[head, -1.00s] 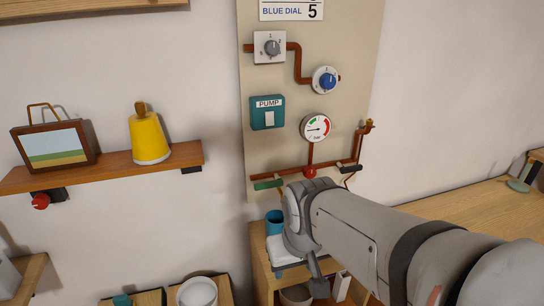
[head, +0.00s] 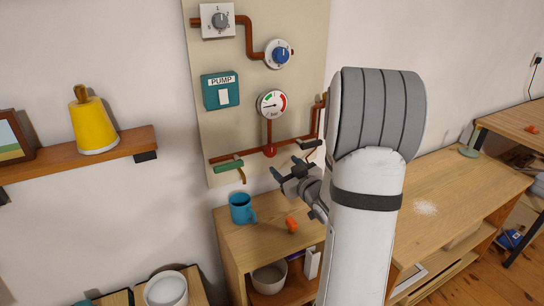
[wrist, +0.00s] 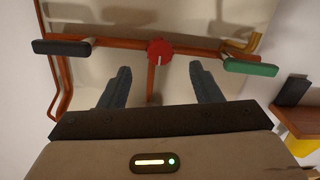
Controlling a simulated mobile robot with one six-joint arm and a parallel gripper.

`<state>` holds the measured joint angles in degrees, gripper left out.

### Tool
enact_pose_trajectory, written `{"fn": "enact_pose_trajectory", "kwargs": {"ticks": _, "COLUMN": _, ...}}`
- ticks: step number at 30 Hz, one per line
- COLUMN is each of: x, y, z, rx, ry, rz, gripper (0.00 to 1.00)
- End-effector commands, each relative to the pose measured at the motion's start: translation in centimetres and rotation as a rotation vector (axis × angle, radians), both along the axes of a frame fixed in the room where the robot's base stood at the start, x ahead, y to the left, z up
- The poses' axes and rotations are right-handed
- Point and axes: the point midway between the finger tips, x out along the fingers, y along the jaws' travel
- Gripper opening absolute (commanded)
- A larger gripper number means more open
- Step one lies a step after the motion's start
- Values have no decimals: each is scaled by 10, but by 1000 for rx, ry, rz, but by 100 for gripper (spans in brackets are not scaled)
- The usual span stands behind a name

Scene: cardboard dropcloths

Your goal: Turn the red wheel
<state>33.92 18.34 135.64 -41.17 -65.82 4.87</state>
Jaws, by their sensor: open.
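The red wheel (head: 270,150) is a small round knob on the copper pipe low on the beige wall panel, under the pressure gauge (head: 271,104). In the wrist view the red wheel (wrist: 160,51) lies just beyond my fingertips, roughly centred between them. My gripper (head: 287,171) is in front of the lower panel, just below and right of the wheel in the head view. Its two fingers (wrist: 160,72) are spread apart with nothing between them but a view of the pipe. The fingers look apart from the wheel.
A green lever (head: 228,167) and a black lever (wrist: 62,47) flank the wheel on the pipe. Below, a wooden cabinet (head: 262,240) holds a blue mug (head: 241,208) and an orange object (head: 291,224). A pump switch (head: 221,91) and blue dial (head: 279,54) are higher up.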

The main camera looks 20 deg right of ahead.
Motion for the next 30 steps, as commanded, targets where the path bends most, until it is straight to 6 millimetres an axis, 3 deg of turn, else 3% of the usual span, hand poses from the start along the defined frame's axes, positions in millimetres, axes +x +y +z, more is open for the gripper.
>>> {"fn": "enact_pose_trajectory", "kwargs": {"ticks": 7, "x": 6, "y": -3, "z": -1, "rx": 19, "ry": -66, "rz": 38, "gripper": 58}}
{"fn": "enact_pose_trajectory", "kwargs": {"ticks": 21, "x": 71, "y": 4, "z": -1, "rx": 17, "ry": -65, "rz": 38, "gripper": 58}}
{"fn": "enact_pose_trajectory", "kwargs": {"ticks": 30, "x": 76, "y": 5, "z": -1, "rx": 17, "ry": -66, "rz": 37, "gripper": 58}}
